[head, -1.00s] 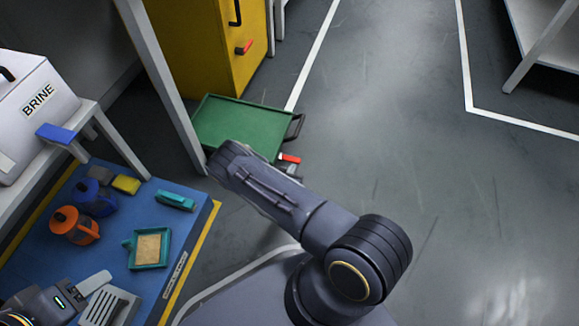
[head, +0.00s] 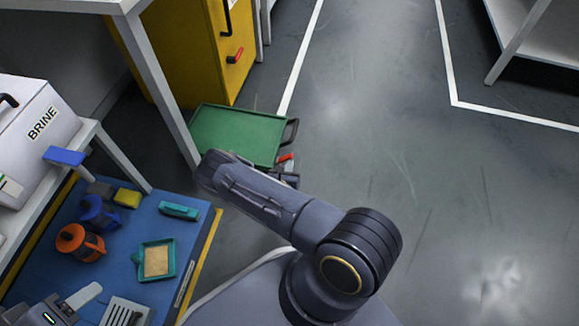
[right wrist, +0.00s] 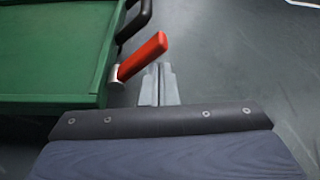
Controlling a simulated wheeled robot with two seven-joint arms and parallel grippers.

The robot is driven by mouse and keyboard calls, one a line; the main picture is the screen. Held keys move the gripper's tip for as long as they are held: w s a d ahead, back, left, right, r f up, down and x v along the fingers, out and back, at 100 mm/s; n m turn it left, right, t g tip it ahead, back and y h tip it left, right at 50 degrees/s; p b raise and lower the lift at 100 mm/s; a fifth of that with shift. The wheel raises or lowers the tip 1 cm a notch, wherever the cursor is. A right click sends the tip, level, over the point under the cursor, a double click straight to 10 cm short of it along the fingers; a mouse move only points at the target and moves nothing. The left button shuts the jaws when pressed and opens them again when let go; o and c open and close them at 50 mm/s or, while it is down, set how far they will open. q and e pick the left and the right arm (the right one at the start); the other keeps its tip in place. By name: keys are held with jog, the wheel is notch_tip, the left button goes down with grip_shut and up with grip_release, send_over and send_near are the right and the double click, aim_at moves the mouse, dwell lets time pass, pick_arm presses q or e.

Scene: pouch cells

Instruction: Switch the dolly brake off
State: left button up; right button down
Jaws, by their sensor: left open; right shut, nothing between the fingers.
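The green dolly (head: 235,134) stands on the floor, with a dark handle at its right end. Its brake lever (head: 286,157) is a red grip on a short grey pivot at the dolly's near right corner. In the right wrist view the lever (right wrist: 143,56) slants up and to the right. My right gripper (right wrist: 160,72) is shut and empty, its fingertips just right of and below the red grip; I cannot tell whether they touch it. In the head view my right arm hides much of that gripper. My left gripper (head: 88,298) is open at the lower left, over the blue mat, partly cut off.
The blue bench mat (head: 120,232) carries an orange jug (head: 78,243), a blue jug (head: 98,213) and a teal tray (head: 155,261). A BRINE box (head: 38,125) stands at left. A yellow cabinet (head: 190,50) is behind the dolly. The floor to the right is clear.

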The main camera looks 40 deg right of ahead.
pick_arm(q)
jog(key=shift+r+p, duration=0.7)
pick_arm(e)
jog(key=shift+r, duration=0.85)
jog(key=shift+f, duration=0.1)
